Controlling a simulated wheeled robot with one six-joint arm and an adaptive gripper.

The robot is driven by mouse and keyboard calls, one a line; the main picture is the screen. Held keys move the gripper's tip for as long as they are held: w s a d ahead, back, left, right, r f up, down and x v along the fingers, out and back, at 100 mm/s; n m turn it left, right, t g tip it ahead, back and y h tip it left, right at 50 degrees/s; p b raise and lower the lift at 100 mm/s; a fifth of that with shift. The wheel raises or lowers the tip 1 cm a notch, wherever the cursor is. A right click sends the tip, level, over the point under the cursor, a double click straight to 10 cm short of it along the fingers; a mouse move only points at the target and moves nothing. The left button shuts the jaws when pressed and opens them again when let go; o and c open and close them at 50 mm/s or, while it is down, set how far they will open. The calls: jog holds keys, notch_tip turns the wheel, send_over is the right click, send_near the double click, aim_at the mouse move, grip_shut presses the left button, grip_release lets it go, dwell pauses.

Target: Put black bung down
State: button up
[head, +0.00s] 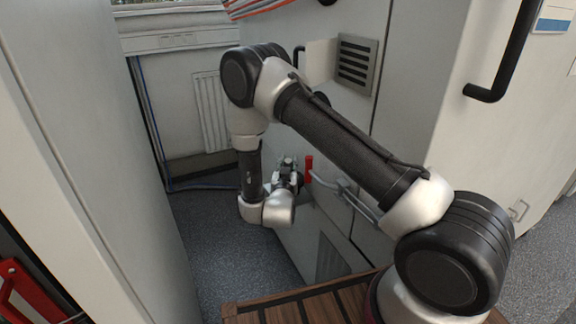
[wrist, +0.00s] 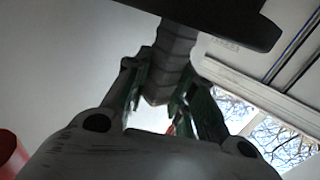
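The black bung (wrist: 172,62) shows in the wrist view as a dark ribbed stem below a wide, flat black head (wrist: 215,18). My gripper (wrist: 168,95) has one finger on each side of the ribbed stem and appears shut on it, with the head beyond the fingertips. Parts of the stem's sides are hidden by the fingers. In the head view my gripper (head: 287,172) is low in the gap between the cabinets, close to the grey cabinet front. The bung is too small to make out clearly there.
A red-handled lever (head: 309,168) on a grey pipe (head: 345,193) is just right of my gripper. A grey cabinet (head: 335,135) with a vent stands on the right and a pale panel (head: 95,130) on the left. The grey floor (head: 225,250) between them is clear.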

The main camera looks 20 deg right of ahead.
jog(key=o, duration=0.4)
jog(key=shift+c, duration=0.2)
jog(key=v, duration=1.2)
jog(key=shift+r, duration=0.2)
jog(key=shift+s, duration=0.1)
